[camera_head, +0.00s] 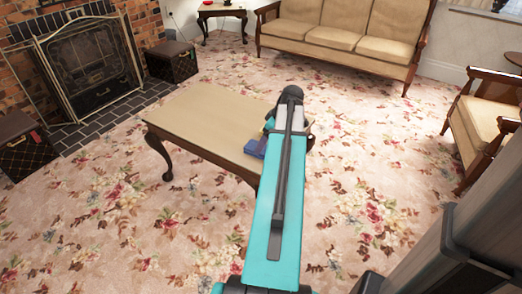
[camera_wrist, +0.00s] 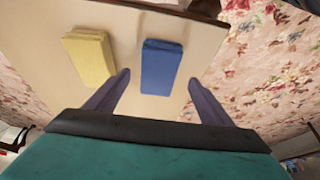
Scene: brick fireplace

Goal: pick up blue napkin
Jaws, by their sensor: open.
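The blue napkin (camera_wrist: 161,68) is a folded rectangle lying on the table top. In the wrist view it lies ahead of my gripper (camera_wrist: 158,78), roughly in line with the gap between the two fingers. My gripper is open, with nothing between its fingers that I can see held. In the head view a part of the blue napkin (camera_head: 255,147) shows at the right edge of the table, beside my arm. My arm hides the rest of it and the fingers there.
A yellow folded napkin (camera_wrist: 89,58) lies on the table left of the blue one in the wrist view. The wooden coffee table (camera_head: 195,115) has curved legs. A sofa (camera_head: 345,35), an armchair (camera_head: 485,120) and a fireplace (camera_head: 90,70) stand around. Floral carpet is open in front.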

